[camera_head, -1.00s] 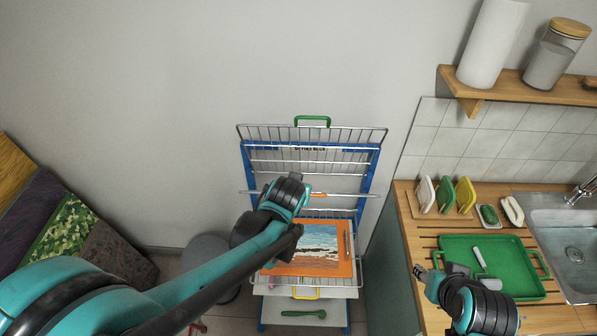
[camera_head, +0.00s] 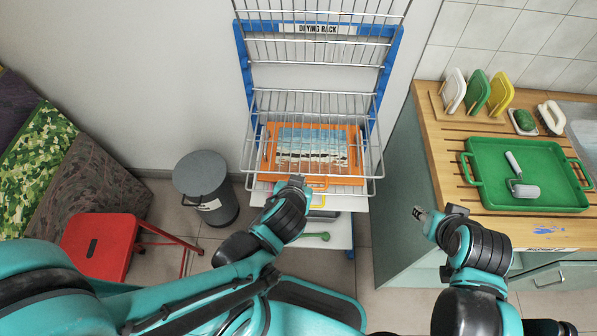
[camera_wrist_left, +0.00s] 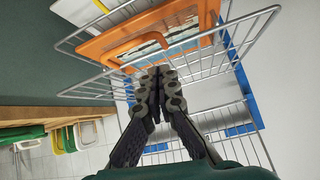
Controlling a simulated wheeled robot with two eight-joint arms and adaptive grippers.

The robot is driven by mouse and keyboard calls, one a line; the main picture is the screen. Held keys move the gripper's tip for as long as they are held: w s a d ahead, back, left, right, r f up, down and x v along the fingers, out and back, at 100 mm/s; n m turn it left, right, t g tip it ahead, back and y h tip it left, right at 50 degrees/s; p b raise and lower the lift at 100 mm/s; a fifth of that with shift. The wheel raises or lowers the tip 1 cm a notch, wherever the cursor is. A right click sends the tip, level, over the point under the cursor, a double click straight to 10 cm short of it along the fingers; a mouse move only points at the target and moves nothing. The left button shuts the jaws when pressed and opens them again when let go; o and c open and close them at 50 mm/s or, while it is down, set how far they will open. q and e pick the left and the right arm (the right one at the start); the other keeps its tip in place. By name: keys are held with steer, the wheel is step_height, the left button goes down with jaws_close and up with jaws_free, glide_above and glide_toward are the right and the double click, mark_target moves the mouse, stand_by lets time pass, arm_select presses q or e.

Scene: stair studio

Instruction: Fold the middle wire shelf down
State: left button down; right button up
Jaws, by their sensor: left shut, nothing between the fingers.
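The blue drying rack (camera_head: 243,75) stands against the wall. Its middle wire shelf (camera_head: 376,180) juts out toward me from the frame, above an orange-framed painting (camera_head: 265,160) seen through its wires. Whether it lies fully level is hard to tell. Another wire shelf (camera_head: 262,52) stands raised above it. My left gripper (camera_head: 297,181) is at the front edge of the middle shelf. In the left wrist view its shut, empty fingers (camera_wrist_left: 160,76) are close to the wires; contact is unclear. My right gripper (camera_head: 437,217) is beside the counter, its fingers too small to read.
The wooden counter (camera_head: 440,125) on the right holds a green tray (camera_head: 485,190) with a roller. A grey bin (camera_head: 205,180) and a red stool (camera_head: 98,243) stand left of the rack. A green tool (camera_head: 318,236) lies on the rack's low base.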

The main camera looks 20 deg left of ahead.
arm_select(q)
step_height(320, 180, down, 6)
steer(key=b, duration=0.4)
steer(key=shift+s+f+b, duration=0.25)
steer(key=shift+s+b, duration=0.05)
steer(key=shift+s, duration=0.05)
arm_select(e)
steer(key=f, duration=0.5)
steer(key=shift+s+f, duration=0.2)
steer(key=shift+f, duration=0.2)
arm_select(q)
steer(key=shift+d+r, duration=0.1)
steer(key=shift+r, duration=0.05)
steer(key=a+v, duration=0.1)
steer(key=v, duration=0.6)
steer(key=shift+s+d, duration=0.2)
steer(key=shift+d, duration=0.2)
steer(key=shift+a, duration=0.1)
steer(key=shift+w+a+r+m+g+h, duration=0.15)
steer(key=shift+w+a+r+g+h, duration=0.2)
steer(key=shift+a+r, duration=0.3)
steer(key=shift+w+a+r+m+g+h, duration=0.1)
steer(key=shift+w+a+r+g+h, duration=0.15)
steer(key=shift+w+a+r+g, duration=0.3)
steer(key=shift+w+a+r+m+g+h, duration=0.2)
steer(key=shift+w+a+r+h, duration=0.1)
steer(key=shift+a+r, duration=0.4)
